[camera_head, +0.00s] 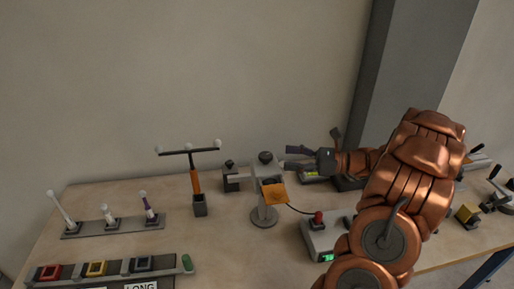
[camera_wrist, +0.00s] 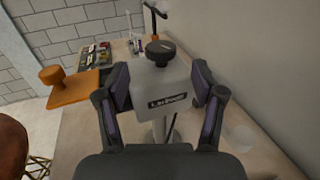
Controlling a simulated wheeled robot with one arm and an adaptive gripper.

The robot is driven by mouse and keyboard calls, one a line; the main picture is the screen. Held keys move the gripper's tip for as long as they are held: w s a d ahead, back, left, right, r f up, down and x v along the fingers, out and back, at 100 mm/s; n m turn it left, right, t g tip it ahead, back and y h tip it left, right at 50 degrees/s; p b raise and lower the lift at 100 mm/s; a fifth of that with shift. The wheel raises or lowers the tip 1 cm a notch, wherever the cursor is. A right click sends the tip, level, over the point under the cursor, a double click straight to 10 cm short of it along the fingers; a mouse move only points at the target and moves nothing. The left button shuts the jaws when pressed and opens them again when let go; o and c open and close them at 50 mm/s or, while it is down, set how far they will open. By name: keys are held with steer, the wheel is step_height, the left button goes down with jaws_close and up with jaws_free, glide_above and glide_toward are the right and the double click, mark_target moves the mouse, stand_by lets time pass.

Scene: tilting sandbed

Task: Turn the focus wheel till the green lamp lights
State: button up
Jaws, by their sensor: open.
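A grey instrument head (camera_head: 268,175) stands on a round-footed post, with a black knob (camera_head: 265,157) on top that looks like the focus wheel. In the wrist view the black knob (camera_wrist: 160,50) sits above the labelled grey housing (camera_wrist: 163,90). My gripper (camera_head: 288,160) is open, to the right of the instrument in the head view. In the wrist view the fingers of my gripper (camera_wrist: 160,86) appear on either side of the housing, below the knob. Contact cannot be told. I cannot make out a lit green lamp on the instrument.
An orange plate (camera_head: 274,194) juts from the instrument. A box with a red button and green display (camera_head: 320,237) stands in front on the right. A T-bar on an orange post (camera_head: 196,180), a lever strip (camera_head: 112,227) and a coloured switch panel (camera_head: 110,268) are left.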

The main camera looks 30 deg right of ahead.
mark_target(266, 155)
steer(key=shift+p+x, duration=1.15)
steer(key=shift+x, duration=2.65)
steer(key=shift+c, duration=0.2)
steer(key=c, duration=1.1)
steer(key=shift+d, duration=0.1)
steer(key=shift+m+t+h+b, duration=1.55)
steer(key=shift+m+t+h, duration=0.15)
steer(key=shift+h, duration=0.4)
steer(key=o, duration=1.1)
steer(key=shift+o, duration=0.2)
